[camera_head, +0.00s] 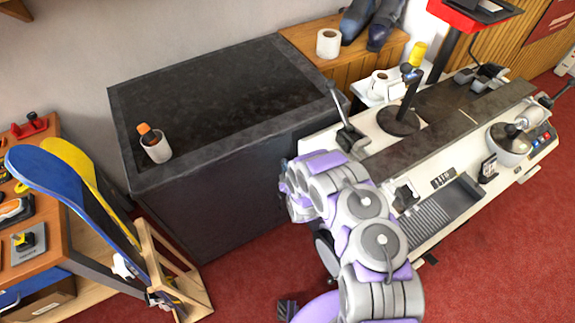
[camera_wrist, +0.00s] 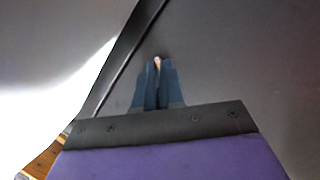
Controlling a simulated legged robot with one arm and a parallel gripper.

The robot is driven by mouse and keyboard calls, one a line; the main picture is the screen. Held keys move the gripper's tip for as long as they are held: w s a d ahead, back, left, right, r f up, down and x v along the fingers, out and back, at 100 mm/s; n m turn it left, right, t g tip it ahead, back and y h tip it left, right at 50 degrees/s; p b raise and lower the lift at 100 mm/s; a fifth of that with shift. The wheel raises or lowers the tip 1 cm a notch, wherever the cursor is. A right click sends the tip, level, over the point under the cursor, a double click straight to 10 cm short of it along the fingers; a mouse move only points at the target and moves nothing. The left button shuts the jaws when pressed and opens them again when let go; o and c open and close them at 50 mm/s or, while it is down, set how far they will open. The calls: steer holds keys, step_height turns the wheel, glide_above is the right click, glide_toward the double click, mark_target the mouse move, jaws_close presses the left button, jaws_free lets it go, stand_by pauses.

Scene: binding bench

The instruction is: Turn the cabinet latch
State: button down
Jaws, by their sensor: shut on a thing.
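The dark grey cabinet (camera_head: 235,190) stands left of the machine bench, and my arm reaches to its front right side in the head view. My own arm hides the gripper and any latch there. In the wrist view, the blue fingers of my gripper (camera_wrist: 158,66) are close together against a dark grey panel (camera_wrist: 235,60). A small pale tip (camera_wrist: 157,59) shows between the fingertips, and the fingers are shut on it. It looks like part of the latch, but most of it is hidden, so I cannot tell which way it is turned.
A white cup (camera_head: 156,148) with an orange-topped item stands on the cabinet top. The white bench (camera_head: 440,225) with levers and tools is close on the right of my arm. A wooden table (camera_head: 45,222) with blue and yellow paddles is at left. Red carpet (camera_head: 235,275) is open in front.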

steer(key=shift+w+r+m+g+y+p, duration=0.15)
steer(key=shift+m+g+y+p, duration=0.75)
steer(key=shift+m, duration=0.5)
steer(key=shift+w+r+m+g+y+p, duration=0.15)
steer(key=shift+m+g+y+p, duration=0.4)
steer(key=shift+m+p, duration=0.7)
steer(key=shift+m, duration=0.25)
steer(key=c, duration=1.2)
jaws_free()
steer(key=shift+f, duration=0.1)
steer(key=shift+c, duration=0.2)
steer(key=shift+s, duration=0.1)
steer(key=shift+s+d, duration=0.1)
steer(key=p+v, duration=0.1)
steer(key=v, duration=1.6)
steer(key=shift+d, duration=0.1)
